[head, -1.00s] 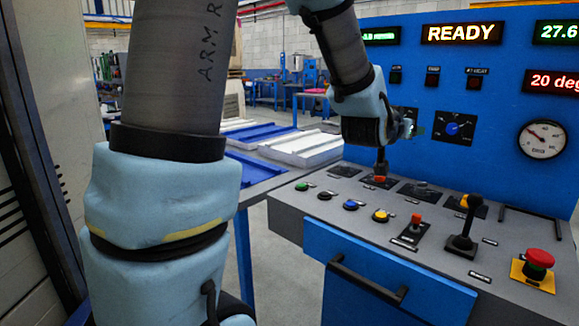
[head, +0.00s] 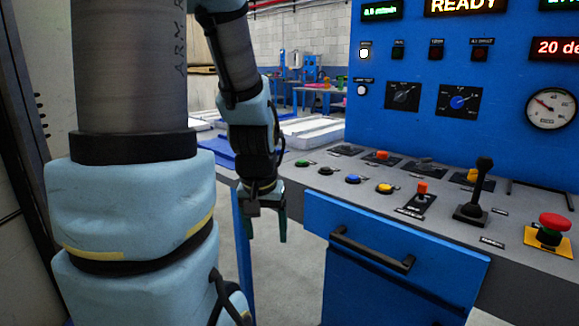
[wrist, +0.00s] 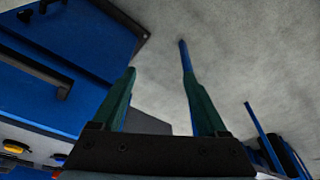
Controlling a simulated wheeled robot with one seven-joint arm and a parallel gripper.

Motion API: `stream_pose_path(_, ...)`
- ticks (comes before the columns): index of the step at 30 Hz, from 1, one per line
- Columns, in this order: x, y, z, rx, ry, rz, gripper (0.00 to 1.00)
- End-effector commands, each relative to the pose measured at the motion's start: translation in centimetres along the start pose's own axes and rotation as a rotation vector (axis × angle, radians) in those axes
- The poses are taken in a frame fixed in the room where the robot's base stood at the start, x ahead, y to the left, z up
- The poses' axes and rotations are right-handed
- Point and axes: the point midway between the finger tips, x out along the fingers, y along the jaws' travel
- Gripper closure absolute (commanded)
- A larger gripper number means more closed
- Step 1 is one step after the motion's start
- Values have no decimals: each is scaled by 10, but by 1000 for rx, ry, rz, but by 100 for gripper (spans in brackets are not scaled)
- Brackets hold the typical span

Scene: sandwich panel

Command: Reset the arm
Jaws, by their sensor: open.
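My gripper (head: 267,228) hangs pointing down in the head view, left of the control console (head: 330,212) and clear of it. Its two green fingers are apart with nothing between them. In the wrist view my gripper (wrist: 160,90) is open, with the grey floor and a blue table leg (wrist: 187,65) seen beyond the fingers. My arm runs down from the top of the head view, its wrist vertical above the gripper.
The console carries several coloured buttons, a black joystick (head: 475,190) and a red emergency stop (head: 552,224). A table with white and blue panels (head: 310,130) stands behind. Floor below the gripper is free.

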Motion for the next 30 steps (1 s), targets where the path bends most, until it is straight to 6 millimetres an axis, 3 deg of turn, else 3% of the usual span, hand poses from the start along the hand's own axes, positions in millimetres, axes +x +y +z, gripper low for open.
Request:
stream_pose_path(3,8,-16,30,-51,-93,-11,24)
stream_pose_path(6,-14,-14,24,-46,-93,-10,24)
stream_pose_path(14,-50,-14,15,-45,-91,-10,24)
stream_pose_path(20,-93,-13,5,-44,-90,-10,24)
stream_pose_path(27,-161,-13,-11,-44,-90,-10,24)
stream_pose_path(30,-178,-13,-15,-44,-90,-10,24)
